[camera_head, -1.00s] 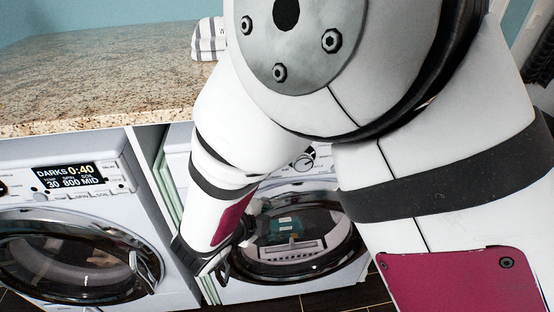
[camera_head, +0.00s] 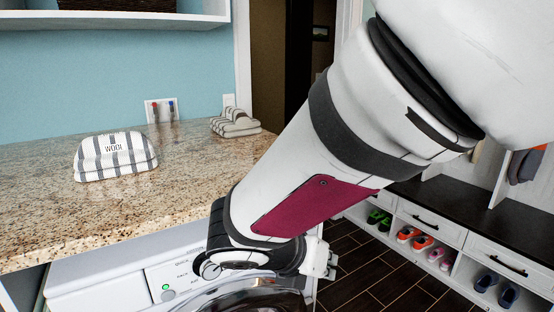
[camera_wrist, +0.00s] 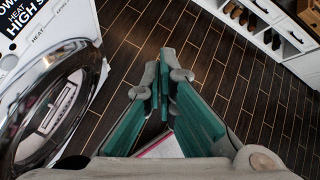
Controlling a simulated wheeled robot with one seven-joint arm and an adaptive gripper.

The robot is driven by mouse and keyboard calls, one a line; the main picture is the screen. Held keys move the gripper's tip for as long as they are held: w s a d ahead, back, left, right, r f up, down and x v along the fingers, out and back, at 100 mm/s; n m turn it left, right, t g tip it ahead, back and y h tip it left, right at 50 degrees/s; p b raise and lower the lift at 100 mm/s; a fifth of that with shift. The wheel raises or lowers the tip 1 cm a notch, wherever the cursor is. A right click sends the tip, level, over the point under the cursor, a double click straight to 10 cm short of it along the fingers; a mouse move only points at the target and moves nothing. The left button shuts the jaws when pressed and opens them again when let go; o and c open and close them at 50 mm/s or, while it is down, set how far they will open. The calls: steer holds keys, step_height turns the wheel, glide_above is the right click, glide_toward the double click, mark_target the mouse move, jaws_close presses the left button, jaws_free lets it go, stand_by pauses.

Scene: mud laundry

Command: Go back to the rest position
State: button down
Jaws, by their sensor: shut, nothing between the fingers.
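My gripper (camera_wrist: 169,95) is shut and empty in the wrist view. Its two teal-lined fingers meet above the dark plank floor. In the head view my arm reaches down from the upper right across the picture, and its wrist is in front of the machine under the counter. My fingers are mostly hidden there behind the wrist.
A washer or dryer (camera_head: 110,285) stands under the granite counter (camera_head: 40,225). A shoe bench (camera_head: 450,215) stands at right. The wrist view shows a round machine door (camera_wrist: 60,100) at left and open floor (camera_wrist: 245,85).

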steer(key=s+d+r+m+g+y+p, duration=0.1)
steer(key=s+d+r+m+y, duration=0.2)
steer(key=s+m, duration=0.6)
steer(key=s+d+r+m+g+y+p, duration=0.1)
steer(key=s+d+r+m+y, duration=0.2)
steer(key=m, duration=1.8)
steer(key=s+d+r, duration=0.2)
steer(key=s+d, duration=0.3)
steer(key=s, duration=0.2)
steer(key=shift+s+r+m+y, duration=0.15)
steer(key=shift+r+m+y, duration=0.25)
